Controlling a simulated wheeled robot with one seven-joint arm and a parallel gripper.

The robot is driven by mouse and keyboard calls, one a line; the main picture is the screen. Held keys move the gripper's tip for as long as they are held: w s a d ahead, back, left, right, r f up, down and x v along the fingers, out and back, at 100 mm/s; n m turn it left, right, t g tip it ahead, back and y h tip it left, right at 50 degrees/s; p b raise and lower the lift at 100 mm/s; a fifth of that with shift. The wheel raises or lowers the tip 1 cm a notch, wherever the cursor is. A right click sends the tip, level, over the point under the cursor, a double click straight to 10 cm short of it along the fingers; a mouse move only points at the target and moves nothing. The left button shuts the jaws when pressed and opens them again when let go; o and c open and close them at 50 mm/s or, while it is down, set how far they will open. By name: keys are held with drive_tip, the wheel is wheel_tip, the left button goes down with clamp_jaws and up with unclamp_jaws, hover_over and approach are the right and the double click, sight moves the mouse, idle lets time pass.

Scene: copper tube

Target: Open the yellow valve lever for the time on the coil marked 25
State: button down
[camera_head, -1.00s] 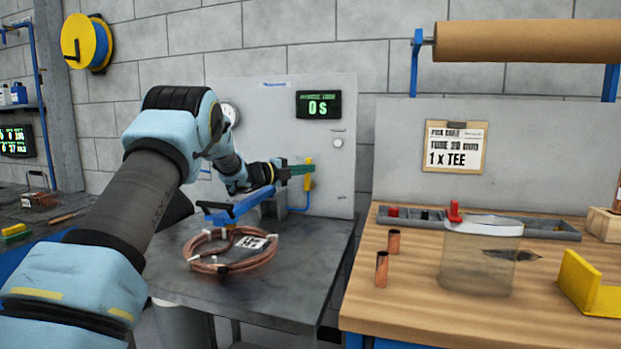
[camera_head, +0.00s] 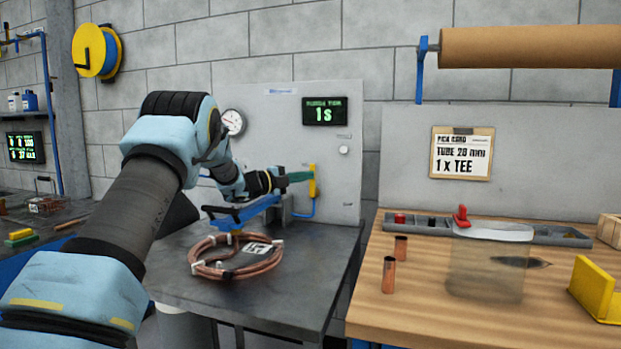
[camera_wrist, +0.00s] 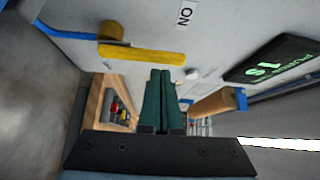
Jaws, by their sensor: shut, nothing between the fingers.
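The yellow valve lever (camera_head: 312,181) stands upright on the grey panel, at the top of a blue pipe. It also shows in the wrist view (camera_wrist: 145,54), just beyond my fingertips. My gripper (camera_head: 307,177) is shut and empty, its green fingers pressed together (camera_wrist: 160,72), with tips at or very near the lever; I cannot tell if they touch. The timer display (camera_head: 324,111) on the panel reads 1 s. The copper coil (camera_head: 212,270) lies on the dark bench with a white tag (camera_head: 262,248) whose marking is not legible here.
A blue clamp-like fixture (camera_head: 245,212) stands behind the coil, under my forearm. A round gauge (camera_head: 233,122) is on the panel. The wooden bench at right holds copper pieces (camera_head: 389,274), a clear container (camera_head: 488,265) and a yellow bracket (camera_head: 593,287).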

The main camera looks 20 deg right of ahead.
drive_tip(key=s+a+b, duration=0.1)
drive_tip(key=a, duration=0.7)
drive_tip(key=shift+s+a+f+b, duration=0.15)
drive_tip(key=shift+a+b, duration=0.2)
drive_tip(key=shift+a, duration=0.1)
